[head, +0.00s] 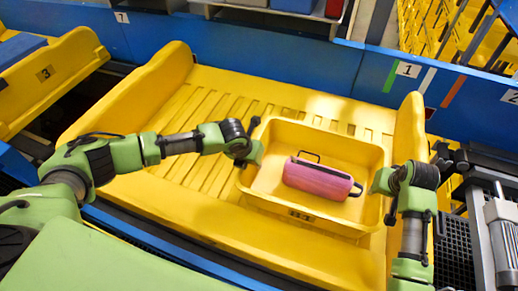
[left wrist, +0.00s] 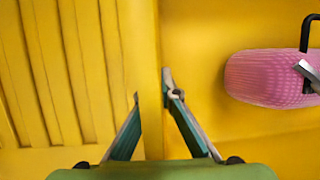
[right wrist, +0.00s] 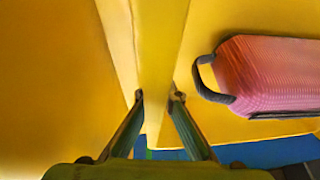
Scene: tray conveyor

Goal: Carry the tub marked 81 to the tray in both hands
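The yellow tub (head: 262,201) has a small front label that looks like 83 rather than 81. It is over the right part of the large ribbed yellow tray (head: 150,170); I cannot tell whether it rests there or hangs above. A pink case (head: 318,180) with dark handles lies inside. My left gripper (head: 252,160) is at the tub's left wall; in the left wrist view its fingers (left wrist: 153,95) close on both sides of the wall. My right gripper (head: 380,190) is at the right wall; its fingers (right wrist: 158,97) close on the rim in the right wrist view.
A blue frame (head: 270,55) with labels and coloured stripes runs behind the tray. Another yellow tray (head: 70,65) marked 3 stands at the far left. The tray's raised right side (head: 408,130) is close to my right arm. The tray's left part is bare.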

